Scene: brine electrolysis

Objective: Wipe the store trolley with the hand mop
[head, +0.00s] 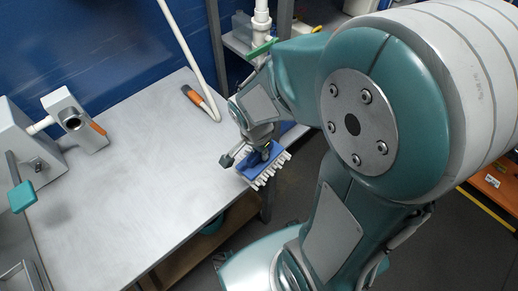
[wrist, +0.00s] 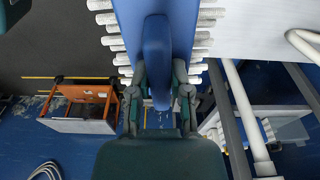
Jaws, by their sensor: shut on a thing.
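The hand mop (head: 258,160) is a blue block with a white fringe, near the right edge of the grey bench in the head view. In the wrist view the mop (wrist: 187,35) fills the top middle, with its blue handle (wrist: 156,60) running between my fingers. My gripper (wrist: 160,97) is shut on that handle; in the head view my gripper (head: 264,148) is partly hidden by my arm. An orange trolley (wrist: 88,95) stands on the floor at left in the wrist view, apart from the mop. An orange unit at the right edge (head: 495,186) of the head view may be the same trolley.
The grey bench (head: 120,200) has a wide clear top. A grey device (head: 75,120) and an orange-ended hose (head: 200,102) are on it. White pipework (head: 262,30) rises behind. A yellow floor line (head: 485,208) runs at right. Dark floor lies beside the bench.

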